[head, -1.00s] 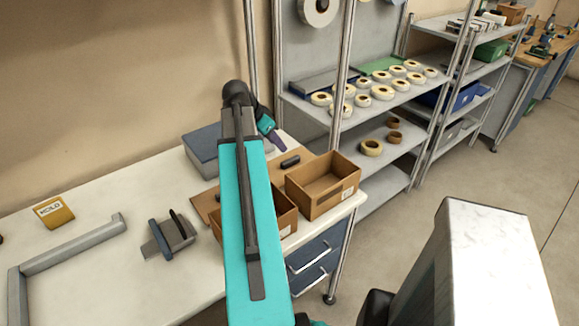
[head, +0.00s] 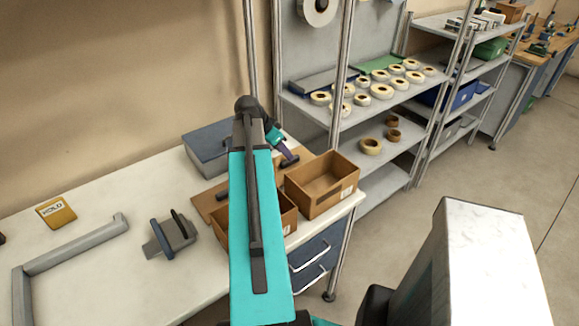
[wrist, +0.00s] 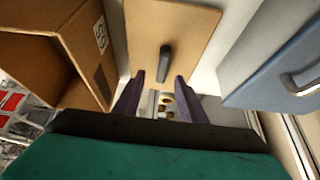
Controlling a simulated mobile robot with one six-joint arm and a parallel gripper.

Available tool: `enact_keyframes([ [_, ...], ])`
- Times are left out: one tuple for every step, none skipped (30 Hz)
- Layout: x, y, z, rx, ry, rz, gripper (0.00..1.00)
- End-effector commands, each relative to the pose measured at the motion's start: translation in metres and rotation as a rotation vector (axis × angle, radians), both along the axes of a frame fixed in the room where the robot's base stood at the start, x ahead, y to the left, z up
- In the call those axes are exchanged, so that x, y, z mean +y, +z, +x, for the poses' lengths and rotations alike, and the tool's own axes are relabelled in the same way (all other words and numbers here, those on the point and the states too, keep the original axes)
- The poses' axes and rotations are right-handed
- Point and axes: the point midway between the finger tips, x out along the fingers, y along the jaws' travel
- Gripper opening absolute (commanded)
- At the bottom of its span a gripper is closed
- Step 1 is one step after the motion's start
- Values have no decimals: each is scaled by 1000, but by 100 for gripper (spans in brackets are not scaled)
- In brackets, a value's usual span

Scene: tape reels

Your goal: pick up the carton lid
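The carton lid (head: 308,159) is a flat brown board with a dark bar handle (head: 290,162). It lies on the white table behind the open cartons. In the wrist view the lid (wrist: 190,28) lies ahead, with its handle (wrist: 165,62) standing near the middle. My gripper (wrist: 160,77) is open and empty, its two purple fingers apart, with the handle roughly in line with the gap between them. In the head view my gripper (head: 284,148) is just over the handle; whether it touches cannot be told.
An open brown carton (head: 322,190) stands in front of the lid; another carton (head: 285,217) is partly behind my arm. A grey-blue box (head: 208,152) stands left of the lid. More brown board (head: 207,208) shows left of my arm. A shelf with tape reels (head: 383,92) stands behind right.

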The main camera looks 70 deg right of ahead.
Motion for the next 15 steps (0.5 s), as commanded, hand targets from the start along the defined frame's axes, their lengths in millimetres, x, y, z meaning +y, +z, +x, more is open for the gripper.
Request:
enact_keyframes([
  [0, 0, 0, 0, 0, 0, 38],
  [0, 0, 0, 0, 0, 0, 38],
  [0, 0, 0, 0, 0, 0, 38],
  [-1, -1, 0, 0, 0, 0, 38],
  [-1, -1, 0, 0, 0, 0, 38],
  [-2, -2, 0, 0, 1, 0, 38],
  [-2, -3, 0, 0, 1, 0, 38],
  [-3, -4, 0, 0, 1, 0, 38],
  [-5, -6, -1, 0, 1, 0, 38],
  [-6, -7, -1, 0, 1, 0, 38],
  [-6, -9, -1, 1, 0, 2, 38],
  [-8, -12, -2, 1, 0, 2, 38],
  [-9, -13, -2, 1, 0, 2, 38],
  [-11, -15, -2, 1, 0, 2, 38],
  [-12, -18, -2, 1, 0, 1, 38],
])
